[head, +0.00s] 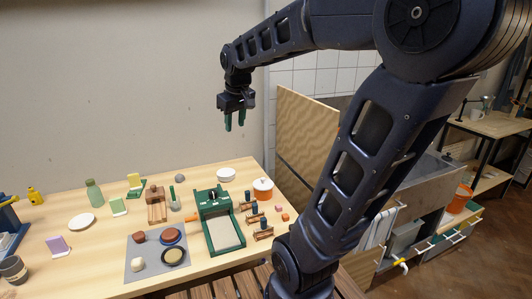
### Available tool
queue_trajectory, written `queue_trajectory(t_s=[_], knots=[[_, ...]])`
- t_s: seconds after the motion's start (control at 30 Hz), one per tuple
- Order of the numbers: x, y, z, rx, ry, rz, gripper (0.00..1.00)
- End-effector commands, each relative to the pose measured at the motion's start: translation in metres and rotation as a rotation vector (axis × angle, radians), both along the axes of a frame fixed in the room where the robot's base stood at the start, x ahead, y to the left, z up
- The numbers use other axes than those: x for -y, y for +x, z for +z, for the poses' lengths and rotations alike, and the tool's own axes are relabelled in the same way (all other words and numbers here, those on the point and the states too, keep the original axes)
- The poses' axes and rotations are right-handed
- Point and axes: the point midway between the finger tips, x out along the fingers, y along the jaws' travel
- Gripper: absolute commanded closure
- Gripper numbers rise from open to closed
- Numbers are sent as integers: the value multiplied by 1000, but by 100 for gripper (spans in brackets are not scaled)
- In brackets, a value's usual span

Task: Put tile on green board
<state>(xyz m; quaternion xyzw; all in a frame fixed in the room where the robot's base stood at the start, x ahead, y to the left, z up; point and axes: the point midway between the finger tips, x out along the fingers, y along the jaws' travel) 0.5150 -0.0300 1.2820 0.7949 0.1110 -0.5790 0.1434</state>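My gripper (235,124) hangs over the back of the wooden table, its two green fingers pointing down and apart, with nothing between them. Several small upright tile-like pieces stand on the table: a purple one (57,244) at the front left, a pale green one (118,206), and a yellow one (134,180) further back. The yellow one stands at a small flat green piece (138,191). A larger green frame (239,215) with a pale bed lies right of the middle. I cannot tell which piece is the task's tile or which green thing is the board.
A grey mat (134,274) holds several round pieces at the front. A white plate (82,222), green bottle (94,193), wooden block (155,196), white bowls (225,175) and orange-and-white pot (263,189) stand around. A wooden panel (305,128) rises right of the table.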

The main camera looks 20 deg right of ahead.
Motion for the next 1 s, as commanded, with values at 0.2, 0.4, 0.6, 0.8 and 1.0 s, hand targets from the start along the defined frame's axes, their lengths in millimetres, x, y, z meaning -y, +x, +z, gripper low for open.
queue_trajectory(t_s=[0.2,0.4,0.6,0.8,1.0], knots=[[28,-67,-20,43,50,-160,64],[44,-113,-43,74,92,-281,64],[49,-134,-56,87,113,-340,64],[50,-136,-58,88,117,-347,64],[50,-135,-58,88,116,-346,64]])
